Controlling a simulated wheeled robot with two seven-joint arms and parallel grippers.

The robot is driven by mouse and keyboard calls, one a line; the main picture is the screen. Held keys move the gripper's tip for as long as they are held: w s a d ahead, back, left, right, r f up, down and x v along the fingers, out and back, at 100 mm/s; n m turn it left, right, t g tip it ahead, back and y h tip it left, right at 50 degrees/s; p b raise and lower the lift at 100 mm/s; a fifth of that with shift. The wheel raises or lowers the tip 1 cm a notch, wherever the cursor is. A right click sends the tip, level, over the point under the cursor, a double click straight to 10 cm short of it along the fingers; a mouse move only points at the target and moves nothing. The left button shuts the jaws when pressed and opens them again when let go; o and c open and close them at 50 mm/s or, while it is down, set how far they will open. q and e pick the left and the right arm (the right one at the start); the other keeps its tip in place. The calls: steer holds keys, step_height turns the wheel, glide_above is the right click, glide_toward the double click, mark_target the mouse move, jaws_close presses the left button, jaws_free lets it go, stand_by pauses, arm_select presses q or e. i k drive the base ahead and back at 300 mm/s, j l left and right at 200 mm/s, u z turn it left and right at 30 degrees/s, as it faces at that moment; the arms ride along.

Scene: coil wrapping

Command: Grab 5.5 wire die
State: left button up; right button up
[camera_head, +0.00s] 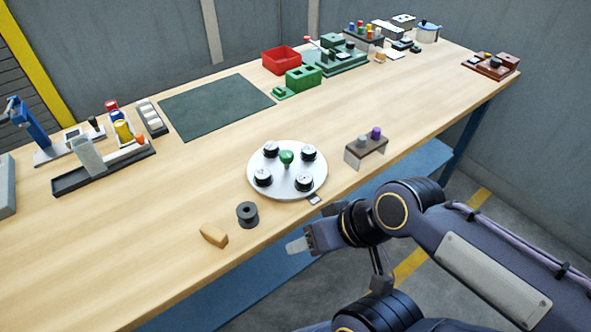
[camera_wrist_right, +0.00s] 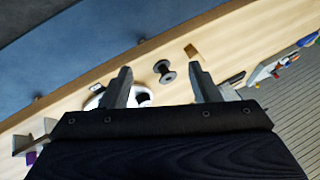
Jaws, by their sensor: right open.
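Several black cylindrical dies, one of them the front right die (camera_head: 304,182), sit on a round white plate (camera_head: 284,192) around a green knob (camera_head: 286,157). Their size marks are too small to read, so I cannot tell which is the 5.5 wire die. My right gripper (camera_head: 298,244) is open and empty beyond the table's front edge, in front of the plate. In the right wrist view its two fingers (camera_wrist_right: 161,85) stand apart, and the plate (camera_wrist_right: 92,102) and a die (camera_wrist_right: 143,97) show partly behind the left finger. My left gripper is not in view.
A dark spool (camera_head: 247,214) and a tan block (camera_head: 213,236) lie left of the plate. A small stand (camera_head: 366,150) with grey and purple knobs is to its right. A green mat (camera_head: 216,106) and a red bin (camera_head: 281,60) are farther back.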

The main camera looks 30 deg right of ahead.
mark_target(304, 180)
steer(key=l+u, duration=0.1)
steer(key=u, duration=0.25)
steer(key=l+u, duration=0.1)
steer(key=u, duration=0.25)
steer(key=l+u, duration=0.1)
steer(key=u, duration=0.25)
steer(key=k+l+u, duration=0.35)
steer(key=l, duration=0.2)
steer(key=k+l+u, duration=0.35)
steer(key=k+l, duration=0.2)
steer(key=l, duration=0.15)
steer(key=k+l, duration=0.2)
steer(key=l+u, duration=0.05)
steer(key=l, duration=0.05)
